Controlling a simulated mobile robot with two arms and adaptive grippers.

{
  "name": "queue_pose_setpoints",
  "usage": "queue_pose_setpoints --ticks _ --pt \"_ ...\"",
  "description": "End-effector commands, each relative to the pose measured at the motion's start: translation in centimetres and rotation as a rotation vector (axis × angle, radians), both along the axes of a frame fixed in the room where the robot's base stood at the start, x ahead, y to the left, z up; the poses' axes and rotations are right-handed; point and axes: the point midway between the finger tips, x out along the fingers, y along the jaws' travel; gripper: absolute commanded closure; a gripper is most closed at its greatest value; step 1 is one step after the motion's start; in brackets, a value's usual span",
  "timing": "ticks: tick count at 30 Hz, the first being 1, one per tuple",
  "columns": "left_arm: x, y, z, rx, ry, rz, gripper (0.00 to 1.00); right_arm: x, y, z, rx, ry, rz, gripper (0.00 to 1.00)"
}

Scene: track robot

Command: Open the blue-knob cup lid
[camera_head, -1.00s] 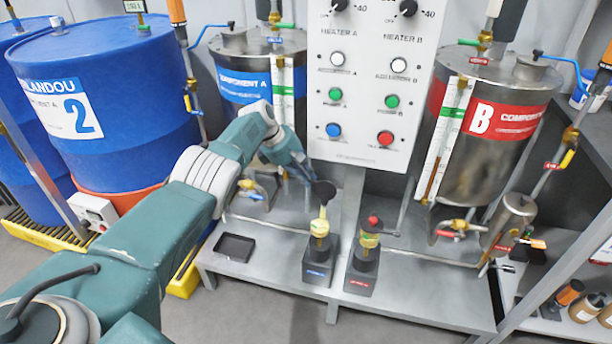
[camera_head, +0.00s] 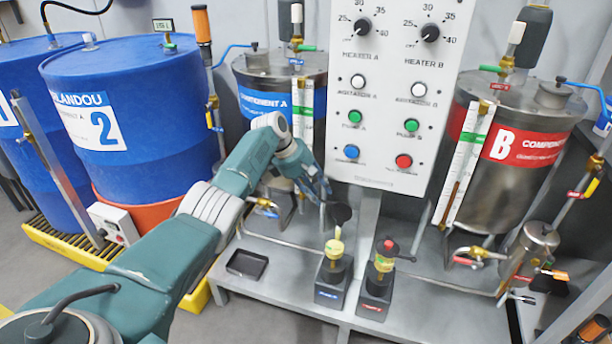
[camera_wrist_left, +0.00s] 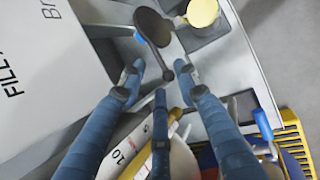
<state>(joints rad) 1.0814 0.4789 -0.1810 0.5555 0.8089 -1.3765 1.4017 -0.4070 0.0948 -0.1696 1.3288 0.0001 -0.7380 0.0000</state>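The blue-labelled cup (camera_head: 334,248) stands on a dark block, its yellow top showing in the left wrist view (camera_wrist_left: 202,12). Its round dark lid (camera_head: 341,212) is off the cup's mouth and stands up behind it. In the wrist view the lid (camera_wrist_left: 152,26) is beside the yellow top, with a bit of blue knob (camera_wrist_left: 138,37) at its edge and a dark lever running toward my fingers. My left gripper (camera_head: 324,192) is beside the lid. In the wrist view its fingers (camera_wrist_left: 160,78) are spread around the lever's end, with gaps showing. My right gripper is out of view.
A red-knob cup (camera_head: 384,262) stands just right of the blue one. The control panel (camera_head: 390,95) and tank A (camera_head: 262,105) rise close behind. A black tray (camera_head: 247,264) lies on the bench at left. Tank B (camera_head: 500,170) is at right.

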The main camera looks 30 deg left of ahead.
Motion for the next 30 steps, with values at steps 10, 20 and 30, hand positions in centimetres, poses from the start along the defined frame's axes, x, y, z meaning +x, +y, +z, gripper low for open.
queue_pose_setpoints --ticks 10,20,30 --pt "-2.5 2.0 6.0 -0.001 0.000 0.000 0.68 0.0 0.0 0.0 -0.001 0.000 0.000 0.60" --pt "-3.2 2.5 7.5 -0.002 0.002 0.000 0.68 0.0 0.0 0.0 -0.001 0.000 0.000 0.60" --pt "-3.2 2.5 7.5 -0.002 0.001 -0.001 0.68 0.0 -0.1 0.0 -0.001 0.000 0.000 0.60"
